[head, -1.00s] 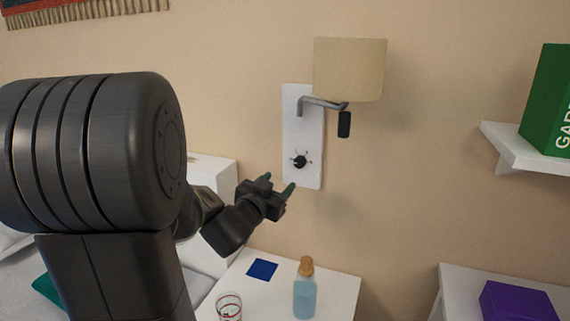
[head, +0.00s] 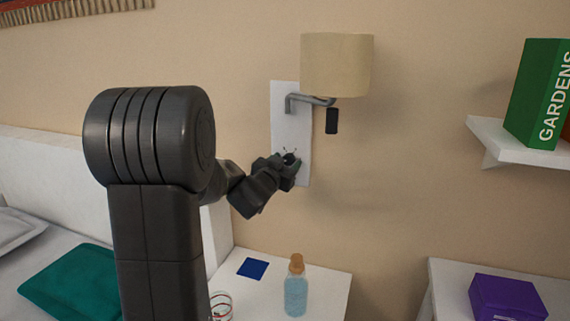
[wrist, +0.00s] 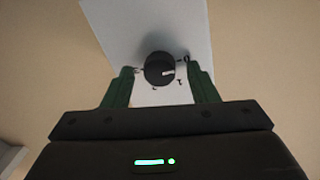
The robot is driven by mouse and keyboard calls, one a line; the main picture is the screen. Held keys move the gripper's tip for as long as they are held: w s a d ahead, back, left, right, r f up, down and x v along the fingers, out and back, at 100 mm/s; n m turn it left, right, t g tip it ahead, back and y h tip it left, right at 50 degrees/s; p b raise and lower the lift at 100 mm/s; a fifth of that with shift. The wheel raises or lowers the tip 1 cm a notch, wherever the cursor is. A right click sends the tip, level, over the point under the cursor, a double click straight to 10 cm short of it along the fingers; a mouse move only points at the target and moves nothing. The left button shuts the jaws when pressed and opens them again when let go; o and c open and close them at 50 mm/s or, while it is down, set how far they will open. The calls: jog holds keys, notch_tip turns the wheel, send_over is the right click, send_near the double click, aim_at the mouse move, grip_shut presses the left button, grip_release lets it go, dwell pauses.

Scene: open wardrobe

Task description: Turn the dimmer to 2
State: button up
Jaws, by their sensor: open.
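The dimmer is a round black knob (wrist: 158,69) on a white wall plate (head: 284,112) below a lamp. In the wrist view a white pointer line on the knob points to the right. My gripper (wrist: 161,86) is open, with one green finger on each side of the knob's lower part. I cannot tell whether the fingers touch it. In the head view my gripper (head: 290,166) is at the plate and partly hides the knob (head: 291,158).
A lamp with a beige shade (head: 337,65) and a hanging black piece (head: 332,121) is above. Below, a bedside table holds a blue bottle (head: 296,288), a blue square (head: 252,268) and a glass (head: 221,306). A shelf (head: 500,140) with a green book is at right.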

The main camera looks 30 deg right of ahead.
jog(key=shift+c, duration=0.4)
jog(key=c, duration=0.9)
